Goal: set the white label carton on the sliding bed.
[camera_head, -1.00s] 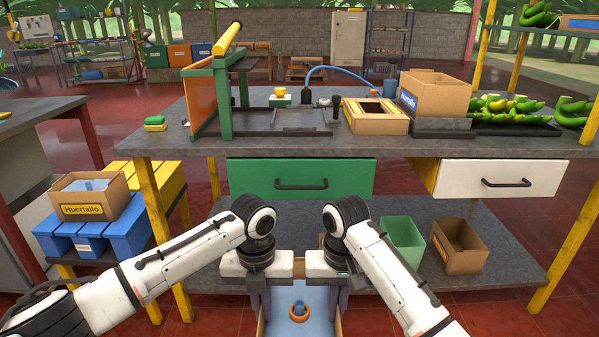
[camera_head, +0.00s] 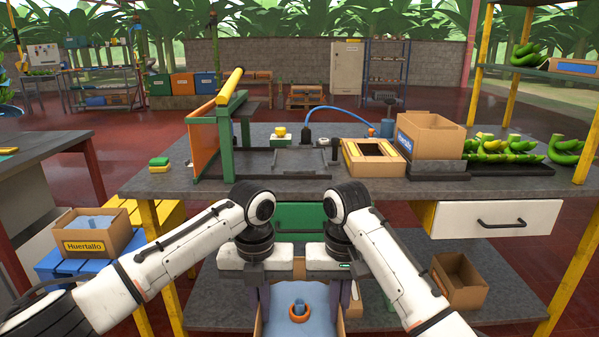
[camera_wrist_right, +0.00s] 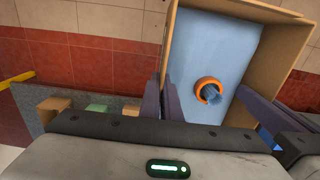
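An open cardboard carton (camera_head: 299,263) with a blue lining hangs between my two grippers, low in front of the bench. An orange ring-shaped thing with a blue middle (camera_head: 299,310) lies inside; it also shows in the right wrist view (camera_wrist_right: 208,90). The carton's label is not visible. My left gripper (camera_head: 265,298) and right gripper (camera_head: 340,292) are each shut on a carton wall at opposite sides. The right gripper's fingers (camera_wrist_right: 163,100) straddle the wall in the right wrist view. The sliding bed (camera_head: 285,162) is a flat dark frame on the bench beside a green upright frame, empty.
The bench also holds a shallow cardboard box (camera_head: 374,158), a blue-label carton (camera_head: 430,137) and green bananas (camera_head: 505,150). A yellow-label carton (camera_head: 92,232) stands on a blue stand at left. A green drawer (camera_head: 300,215) is behind my wrists.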

